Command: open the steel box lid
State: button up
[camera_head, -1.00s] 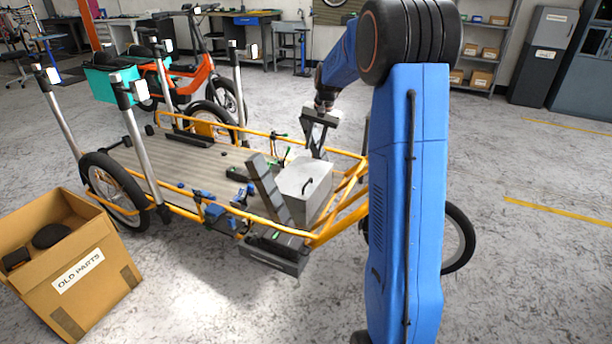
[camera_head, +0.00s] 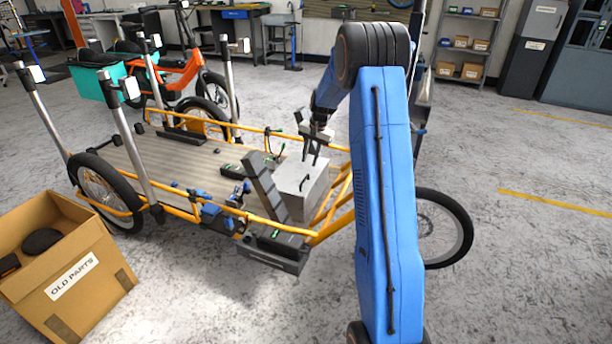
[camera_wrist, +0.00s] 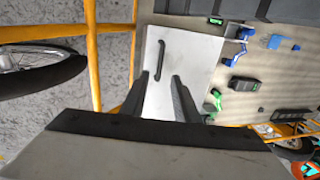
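The steel box (camera_head: 296,201) is a pale grey box at the front end of the cargo bike's deck. Its lid (camera_head: 296,174) looks shut and carries a dark bar handle (camera_head: 304,183). In the wrist view the lid (camera_wrist: 200,52) fills the middle, with the handle (camera_wrist: 161,58) running lengthwise on it. My gripper (camera_head: 311,163) is just above the lid, pointing down. In the wrist view my gripper (camera_wrist: 160,78) has its two fingers apart, with nothing between them. The handle lies beyond the fingertips, roughly in line with the gap.
A grey slatted panel (camera_head: 264,187) stands tilted against the box's left side. Yellow frame rails (camera_head: 335,195) run close around the box. Tools and small parts (camera_head: 213,211) lie along the deck (camera_head: 185,170). A cardboard box (camera_head: 68,275) stands on the floor at left.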

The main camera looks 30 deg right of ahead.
aim_at(305, 179)
jog(key=f, duration=0.3)
jog(key=w+f, duration=0.1)
jog(key=f, duration=0.2)
jog(key=a+f, duration=0.1)
jog(key=f, duration=0.2)
jog(key=shift+w, duration=0.2)
jog(key=shift+c, duration=0.7)
grip_shut()
